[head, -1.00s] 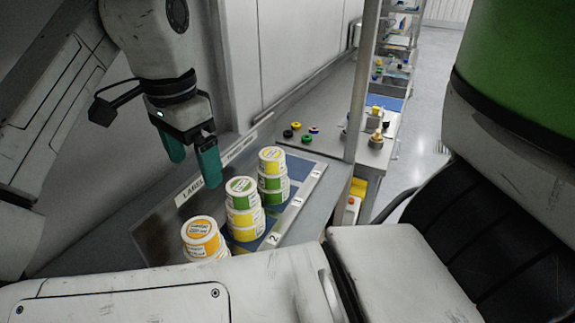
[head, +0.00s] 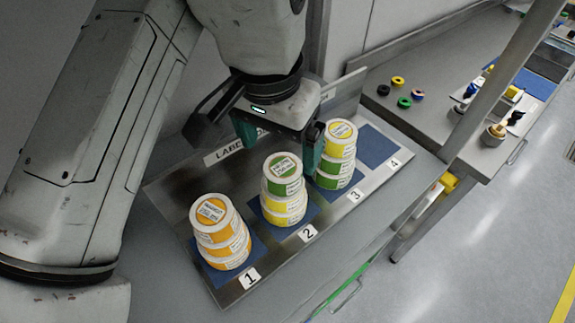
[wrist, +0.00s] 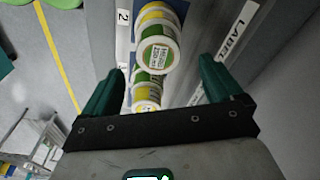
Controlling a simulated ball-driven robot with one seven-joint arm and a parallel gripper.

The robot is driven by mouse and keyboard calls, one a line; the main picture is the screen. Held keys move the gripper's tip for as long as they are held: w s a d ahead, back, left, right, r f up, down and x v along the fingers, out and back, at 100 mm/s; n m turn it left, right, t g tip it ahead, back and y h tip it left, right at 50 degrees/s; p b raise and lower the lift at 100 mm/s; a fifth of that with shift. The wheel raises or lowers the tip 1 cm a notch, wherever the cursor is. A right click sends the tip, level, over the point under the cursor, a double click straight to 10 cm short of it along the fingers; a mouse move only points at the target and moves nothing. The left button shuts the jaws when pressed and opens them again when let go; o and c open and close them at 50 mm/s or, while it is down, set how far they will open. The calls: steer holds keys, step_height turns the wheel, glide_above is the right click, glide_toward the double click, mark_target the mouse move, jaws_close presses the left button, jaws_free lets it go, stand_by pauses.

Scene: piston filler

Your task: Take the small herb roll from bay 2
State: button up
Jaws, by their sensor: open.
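The herb roll (head: 283,172), a green-banded roll with a white lid and a green label, tops the stack in bay 2, above yellow rolls (head: 283,207). In the wrist view this green roll (wrist: 158,56) shows its lid between my fingers, toward the top of the picture. My gripper (head: 279,153) is open and empty, with teal fingers, above and just behind the bay 2 stack in the head view. Its fingers (wrist: 162,68) also show in the wrist view. I see no contact with the roll; the exact height gap is hard to tell.
Orange rolls (head: 221,232) stand in bay 1. A yellow roll (head: 341,133) tops green ones (head: 334,172) in bay 3, close to my right finger. Bay 4 (head: 376,147) is an empty blue pad. A slanted post (head: 505,80) stands at the right.

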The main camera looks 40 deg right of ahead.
mark_target(283, 167)
steer(key=shift+d+f+p, duration=0.2)
steer(key=shift+f, duration=1.3)
steer(key=shift+d+f+p, duration=0.15)
steer(key=shift+f+p, duration=0.05)
steer(key=shift+f, duration=1.25)
